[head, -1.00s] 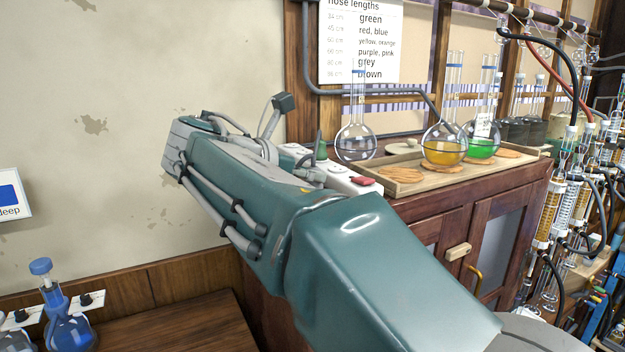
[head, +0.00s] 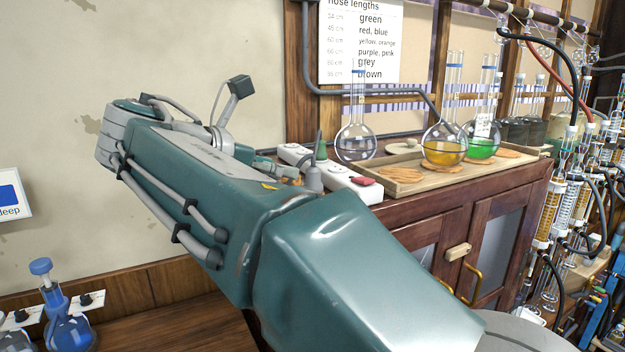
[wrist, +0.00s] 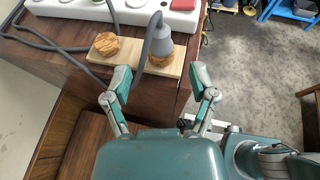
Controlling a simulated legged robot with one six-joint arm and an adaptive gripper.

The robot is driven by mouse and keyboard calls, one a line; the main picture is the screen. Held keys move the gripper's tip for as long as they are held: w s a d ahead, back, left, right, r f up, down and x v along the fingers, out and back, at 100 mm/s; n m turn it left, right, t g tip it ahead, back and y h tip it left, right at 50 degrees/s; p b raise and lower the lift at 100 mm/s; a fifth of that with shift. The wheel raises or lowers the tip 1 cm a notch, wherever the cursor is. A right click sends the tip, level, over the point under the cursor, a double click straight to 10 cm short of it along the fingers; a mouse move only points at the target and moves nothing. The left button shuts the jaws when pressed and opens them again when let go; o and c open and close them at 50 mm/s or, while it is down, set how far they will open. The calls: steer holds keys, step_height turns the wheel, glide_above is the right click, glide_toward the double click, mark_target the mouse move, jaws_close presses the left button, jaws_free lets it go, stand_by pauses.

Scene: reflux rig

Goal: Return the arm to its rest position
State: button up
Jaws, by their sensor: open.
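My gripper (wrist: 160,88) is open in the wrist view, its two fingers spread apart with nothing held between them. Beyond the fingers is a small wooden board (wrist: 124,56) at the cabinet's edge, with a grey plug (wrist: 160,48) on a cable and a round wooden knob (wrist: 106,44). In the head view my teal arm is folded across the middle, and the gripper's fingers are mostly hidden behind it.
A white power strip (head: 338,178) lies on the wooden cabinet (head: 440,218). A tray (head: 470,172) there holds flasks of yellow liquid (head: 444,150) and green liquid (head: 482,147). A blue flask (head: 66,328) stands lower left. Glassware and hoses crowd the right.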

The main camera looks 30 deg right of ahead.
steer(key=v, duration=0.5)
steer(key=shift+a, duration=0.1)
